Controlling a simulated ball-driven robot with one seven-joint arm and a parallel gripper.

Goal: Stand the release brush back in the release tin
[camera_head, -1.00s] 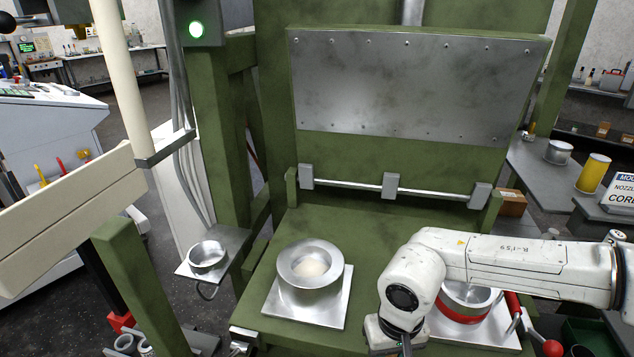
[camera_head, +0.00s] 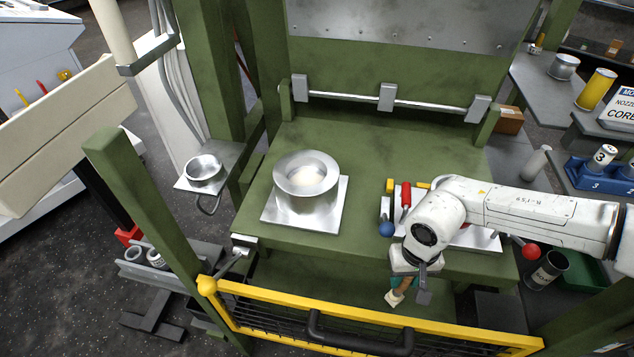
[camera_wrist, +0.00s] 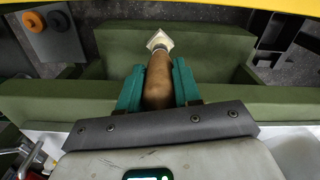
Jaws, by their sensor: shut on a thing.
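My gripper (camera_head: 411,284) is shut on the release brush, low at the right of the head view, just in front of the green press table and behind the yellow rail. In the wrist view, the brush's brown wooden handle (camera_wrist: 158,82) lies between my teal finger pads, with its pale bristle end (camera_wrist: 160,41) pointing away from the palm. In the head view the bristles (camera_head: 394,298) point down. A dark, open tin with a pale label (camera_head: 548,270), which looks like the release tin, stands right of my gripper. Its label is too small to read and its inside is dark.
A yellow rail with a black handle (camera_head: 362,340) crosses the front. A red ball knob (camera_head: 530,252) is close to the tin. A metal mould (camera_head: 306,187) stands on the green table (camera_head: 375,150). A small metal cup (camera_head: 204,170) sits on the left shelf.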

